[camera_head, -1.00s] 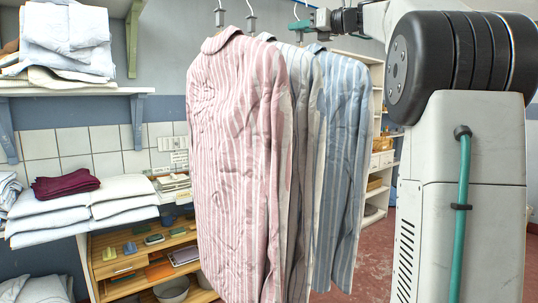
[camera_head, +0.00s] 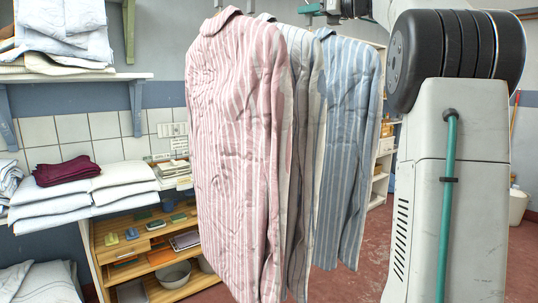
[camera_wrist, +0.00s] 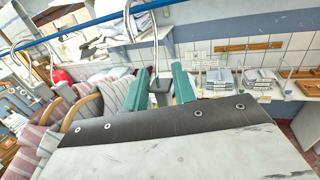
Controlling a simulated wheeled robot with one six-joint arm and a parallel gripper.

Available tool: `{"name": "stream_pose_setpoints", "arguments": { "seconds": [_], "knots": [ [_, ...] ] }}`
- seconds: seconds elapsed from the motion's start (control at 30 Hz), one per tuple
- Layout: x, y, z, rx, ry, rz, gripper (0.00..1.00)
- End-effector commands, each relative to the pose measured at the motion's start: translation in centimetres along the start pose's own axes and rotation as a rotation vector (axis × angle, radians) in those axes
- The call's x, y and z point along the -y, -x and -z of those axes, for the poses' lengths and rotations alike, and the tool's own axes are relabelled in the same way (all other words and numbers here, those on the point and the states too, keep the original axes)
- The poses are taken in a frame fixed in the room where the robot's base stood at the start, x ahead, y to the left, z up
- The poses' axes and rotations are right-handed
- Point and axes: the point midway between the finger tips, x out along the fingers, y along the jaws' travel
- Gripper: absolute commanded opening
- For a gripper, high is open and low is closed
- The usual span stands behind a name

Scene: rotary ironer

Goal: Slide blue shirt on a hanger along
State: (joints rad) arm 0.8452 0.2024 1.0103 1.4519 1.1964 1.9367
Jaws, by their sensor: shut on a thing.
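The blue striped shirt (camera_head: 348,140) hangs at the right of a row of 3 shirts in the head view. A grey striped shirt (camera_head: 305,120) hangs left of it and a pink striped shirt (camera_head: 235,150) hangs nearest. My gripper (camera_head: 315,8) shows at the top edge, above the blue shirt's collar. In the wrist view my gripper's green fingers (camera_wrist: 158,90) are shut on the grey neck of the hanger (camera_wrist: 160,86), below its hook (camera_wrist: 155,40). The hook rises toward the blue rail (camera_wrist: 100,20). The rail is out of the head view.
Left are a shelf (camera_head: 95,76) of folded linen, white folded stacks (camera_head: 95,195) with a maroon cloth (camera_head: 66,171), and a low wooden cabinet (camera_head: 95,255). My arm fills the right. Red floor (camera_head: 375,240) shows clear behind the shirts. A white shelf unit (camera_head: 380,165) stands behind.

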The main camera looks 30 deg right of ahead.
Motion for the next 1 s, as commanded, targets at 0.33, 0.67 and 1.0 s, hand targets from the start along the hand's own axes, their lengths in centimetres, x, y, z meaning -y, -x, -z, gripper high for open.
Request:
{"name": "stream_pose_setpoints", "arguments": {
  "seconds": [0.33, 0.67, 1.0],
  "knots": [
    [2.1, 0.6, -0.2, 0.001, -0.001, 0.001, 0.00],
    [2.7, 0.9, -0.3, 0.000, 0.000, 0.000, 0.00],
    [2.7, 0.9, -0.3, 0.000, 0.000, 0.000, 0.52]
  ]
}}
